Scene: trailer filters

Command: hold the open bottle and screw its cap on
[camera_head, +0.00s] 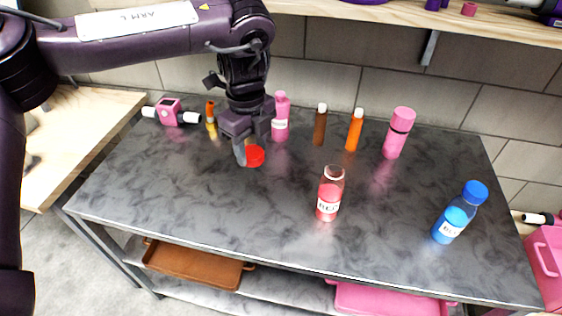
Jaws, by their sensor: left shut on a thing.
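The open bottle (329,194) is clear with red contents and a white label. It stands upright and uncapped near the front middle of the dark table. My left gripper (246,155) points down over the table, to the left of the bottle and farther back. It is shut on a red cap (255,156), which shows beside its fingertips. Whether the cap touches the table I cannot tell. Nothing grips the bottle. My right gripper is out of view.
A blue bottle (460,213) with its cap on stands at the right. Along the back stand a pink bottle (281,116), a brown vial (320,125), an orange vial (354,130) and a pink cylinder (399,133). The table (190,200) is clear at front left.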

